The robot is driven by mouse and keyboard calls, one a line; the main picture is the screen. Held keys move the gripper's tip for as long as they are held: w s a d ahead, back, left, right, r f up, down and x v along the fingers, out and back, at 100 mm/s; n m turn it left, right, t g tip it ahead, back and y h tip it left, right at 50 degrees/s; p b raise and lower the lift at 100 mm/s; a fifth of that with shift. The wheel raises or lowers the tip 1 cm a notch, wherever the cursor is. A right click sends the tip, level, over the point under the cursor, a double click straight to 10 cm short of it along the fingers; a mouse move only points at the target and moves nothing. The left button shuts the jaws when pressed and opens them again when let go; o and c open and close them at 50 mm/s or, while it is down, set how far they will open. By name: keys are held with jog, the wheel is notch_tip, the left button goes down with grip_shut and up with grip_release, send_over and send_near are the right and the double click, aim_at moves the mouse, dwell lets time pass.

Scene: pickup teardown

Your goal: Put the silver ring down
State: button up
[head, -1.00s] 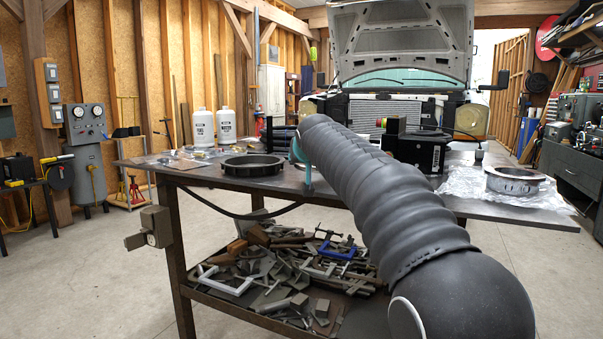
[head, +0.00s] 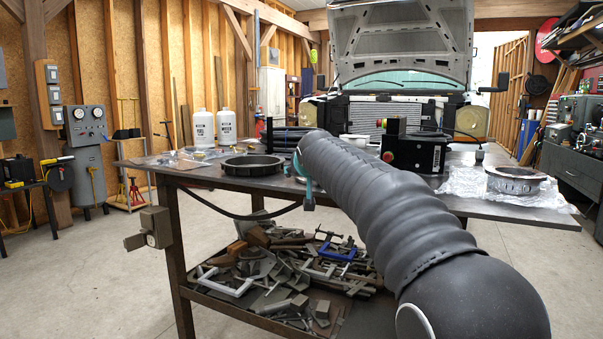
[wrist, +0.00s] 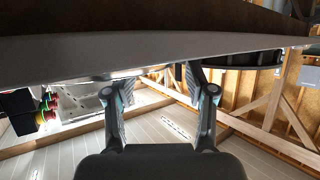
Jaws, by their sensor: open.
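In the head view my arm hides most of the gripper.
A black ring (head: 252,165) sits left on the table. A black box (head: 418,152) with red and green buttons stands right of my arm. The clear plastic (head: 455,183) covers the right end. A lower shelf (head: 262,318) holds clamps and scrap.

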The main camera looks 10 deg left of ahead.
jog(key=b+v, duration=0.1)
jog(key=v, duration=1)
jog(key=shift+s+r, duration=0.2)
jog(key=shift+s, duration=0.1)
jog(key=shift+d, duration=0.15)
jog(key=s+d+f+m+g+h, duration=0.1)
jog(key=s+d+f+g, duration=0.1)
jog(key=s+d+f, duration=0.5)
jog(key=s+d+f+m+g+h, duration=0.1)
jog(key=s+d+f+g, duration=0.2)
jog(key=s+d+f, duration=0.4)
jog(key=s+d+f+g+h, duration=0.1)
jog(key=s+d+f, duration=0.6)
jog(key=s+f, duration=1)
jog(key=s+g, duration=0.1)
jog(key=s, duration=0.5)
jog(key=shift+s+d+f+m+g, duration=0.2)
jog(key=shift+s+f+m+g, duration=0.1)
jog(key=shift+s+f+m, duration=0.1)
